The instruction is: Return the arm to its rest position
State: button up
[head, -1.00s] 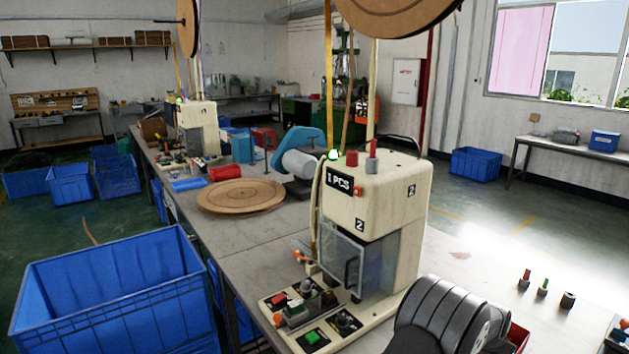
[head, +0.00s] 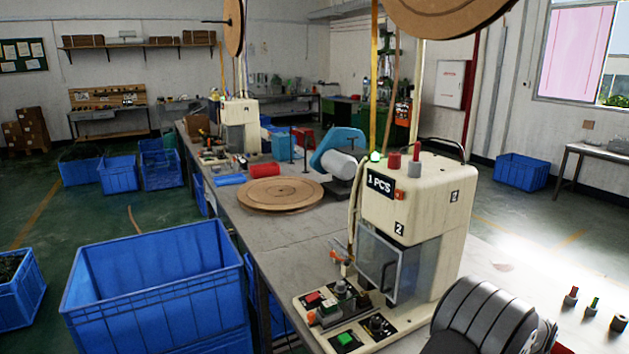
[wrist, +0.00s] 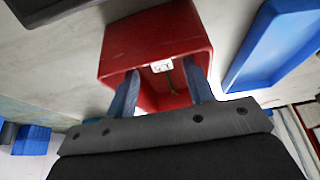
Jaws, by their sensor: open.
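My gripper (wrist: 163,88) shows only in the wrist view, where its two blue-grey fingers are spread apart. A red bin (wrist: 122,40) lies beyond and around the fingertips in that view. A small white part (wrist: 162,67) with a thin cord sits inside the bin, between the fingertips in the picture. I cannot tell how far the fingers are from it, but no grip on it shows. The head view does not show the gripper.
A cream machine (head: 415,210) with a clear guard stands on the long bench (head: 290,240). A blue crate (head: 150,280) is on the floor at left. Small parts (head: 592,306) stand on the bench at right. A blue tray (wrist: 275,45) lies beside the red bin.

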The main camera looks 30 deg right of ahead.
jog(key=v, duration=0.9)
jog(key=x, duration=1.1)
jog(key=shift+f, duration=0.45)
jog(key=shift+d+r, duration=0.1)
jog(key=shift+d, duration=0.15)
notch_tip(320, 180, up, 10)
jog(key=a+r, duration=0.1)
jog(key=a, duration=1.6)
jog(key=s+a+r, duration=0.1)
jog(key=a+r, duration=0.1)
jog(key=a, duration=1.6)
jog(key=shift+a+r, duration=0.25)
